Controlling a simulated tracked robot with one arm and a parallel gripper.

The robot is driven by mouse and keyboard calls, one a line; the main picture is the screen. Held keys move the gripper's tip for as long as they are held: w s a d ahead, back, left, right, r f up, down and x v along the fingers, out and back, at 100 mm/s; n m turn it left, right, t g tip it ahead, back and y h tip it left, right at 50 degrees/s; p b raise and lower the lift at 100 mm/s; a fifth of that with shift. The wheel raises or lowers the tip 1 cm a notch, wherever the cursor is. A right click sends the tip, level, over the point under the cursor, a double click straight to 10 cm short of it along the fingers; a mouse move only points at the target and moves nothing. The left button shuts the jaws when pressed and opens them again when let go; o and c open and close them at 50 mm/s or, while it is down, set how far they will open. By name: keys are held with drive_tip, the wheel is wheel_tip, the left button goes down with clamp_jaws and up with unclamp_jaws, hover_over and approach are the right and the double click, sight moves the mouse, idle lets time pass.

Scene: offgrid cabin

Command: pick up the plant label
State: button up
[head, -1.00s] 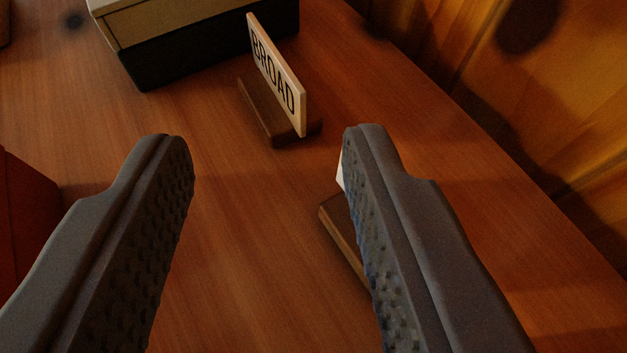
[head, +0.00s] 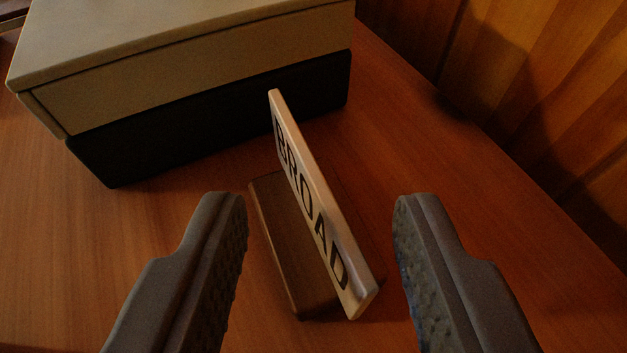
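The plant label (head: 311,205) is a thin pale plate with the dark letters "BROAD". It stands in a brown wooden base (head: 285,245) on the table, in the middle of the head view, and its face is turned to the left. My gripper (head: 320,205) is open and empty. One finger is to the left of the label and one to the right, with a gap on each side. I cannot tell from this view whether the fingertips are level with the label or above it.
A box (head: 190,95) with a cream upper part and a black lower part stands just behind the label. A wooden plank wall (head: 545,110) runs along the right, past the table edge. The reddish wooden table (head: 480,200) is clear to the right of the label.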

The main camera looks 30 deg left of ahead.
sight(312, 209)
drive_tip(key=shift+x, duration=1.15)
clamp_jaws()
